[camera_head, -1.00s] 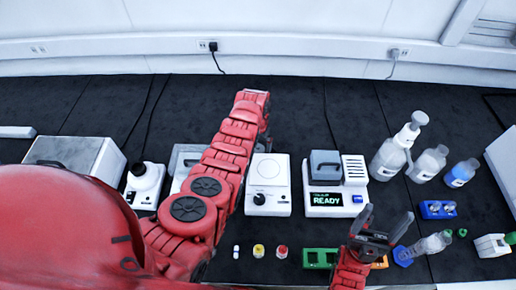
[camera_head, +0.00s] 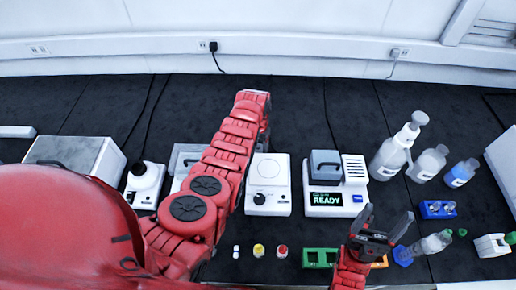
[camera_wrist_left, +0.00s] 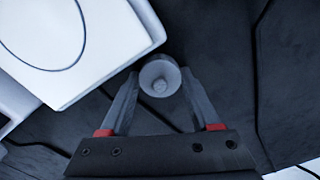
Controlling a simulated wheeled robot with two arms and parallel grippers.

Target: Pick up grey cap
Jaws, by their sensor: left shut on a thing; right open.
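In the head view, the left gripper is mostly hidden behind my own red arm, and I cannot make out the cap there. My right gripper (camera_head: 384,228) is open and empty over the front right of the bench.
A white instrument with a READY display (camera_head: 334,190) and a white round-topped device (camera_head: 269,183) stand mid-bench. Bottles (camera_head: 389,159) stand at the right. Small vials (camera_head: 258,251) and a green rack (camera_head: 318,258) lie at the front. The back of the bench is largely clear.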

